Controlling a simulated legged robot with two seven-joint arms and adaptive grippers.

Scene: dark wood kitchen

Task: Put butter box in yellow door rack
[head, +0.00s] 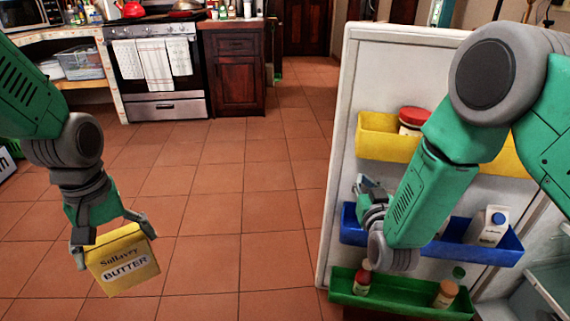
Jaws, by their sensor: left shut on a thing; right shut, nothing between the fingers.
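The yellow butter box (124,266), with "BUTTER" on its face, hangs tilted in my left gripper (112,232) at the lower left, above the tiled floor. The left fingers are shut on its upper part. The yellow door rack (381,146) is the top rack on the open white fridge door (350,100) at the right. A red-lidded jar (412,122) stands in it. My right forearm crosses in front of the rack and hides part of it. My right gripper (366,186) is shut and empty beside the blue rack, partly hidden by my arm.
Below are a blue rack (505,252) with a milk carton (493,226) and a green rack (395,301) with bottles. Fridge shelves show at the lower right. The tiled floor (240,200) between box and door is clear. A stove (160,75) stands behind.

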